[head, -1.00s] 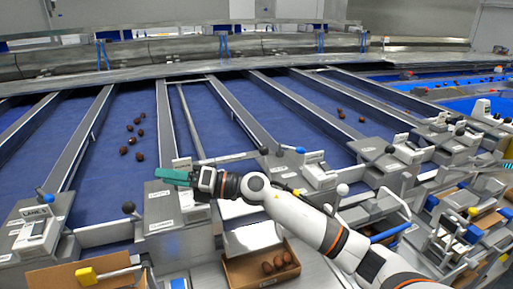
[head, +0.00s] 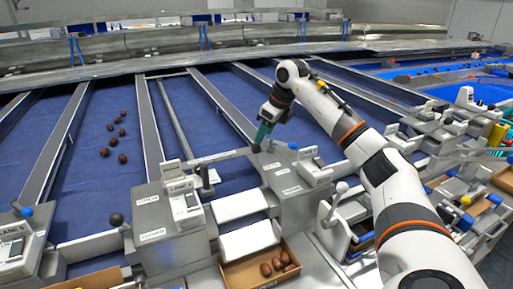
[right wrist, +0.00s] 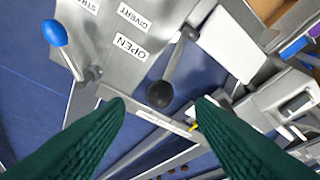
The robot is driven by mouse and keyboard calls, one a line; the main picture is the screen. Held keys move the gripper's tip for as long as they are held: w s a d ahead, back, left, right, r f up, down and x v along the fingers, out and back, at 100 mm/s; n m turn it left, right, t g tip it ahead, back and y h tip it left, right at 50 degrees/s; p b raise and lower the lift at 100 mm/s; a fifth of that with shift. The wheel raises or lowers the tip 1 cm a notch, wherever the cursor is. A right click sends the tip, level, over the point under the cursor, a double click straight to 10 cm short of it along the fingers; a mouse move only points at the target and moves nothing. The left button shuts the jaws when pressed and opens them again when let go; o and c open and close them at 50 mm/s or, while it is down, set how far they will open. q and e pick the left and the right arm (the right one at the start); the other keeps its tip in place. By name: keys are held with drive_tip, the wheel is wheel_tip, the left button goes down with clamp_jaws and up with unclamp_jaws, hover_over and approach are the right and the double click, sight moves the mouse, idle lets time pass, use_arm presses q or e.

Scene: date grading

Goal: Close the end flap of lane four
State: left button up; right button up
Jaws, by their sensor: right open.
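My right gripper (head: 262,134) has green fingers pointing down at a black-knobbed lever (head: 256,148) on a grey lane-end housing. In the right wrist view the open gripper (right wrist: 160,103) has its fingertips on either side of the black ball knob (right wrist: 160,94), with gaps to it; contact is not visible. A pale flap bar (head: 222,156) spans the lane end left of the knob. Which lane number belongs here I cannot read surely. My left gripper is out of view.
A blue-knobbed lever (right wrist: 54,33) stands close to the left finger. A cardboard box (head: 232,275) with several dates is below the white chutes (head: 245,238). Several dates (head: 122,158) lie on the blue belt at left. Other housings with knobs stand at right.

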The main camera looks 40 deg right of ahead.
sight(257, 148)
drive_tip(key=p+x, duration=0.1)
drive_tip(key=x, duration=0.7)
drive_tip(key=shift+c, duration=0.3)
drive_tip(key=shift+r, duration=0.1)
clamp_jaws()
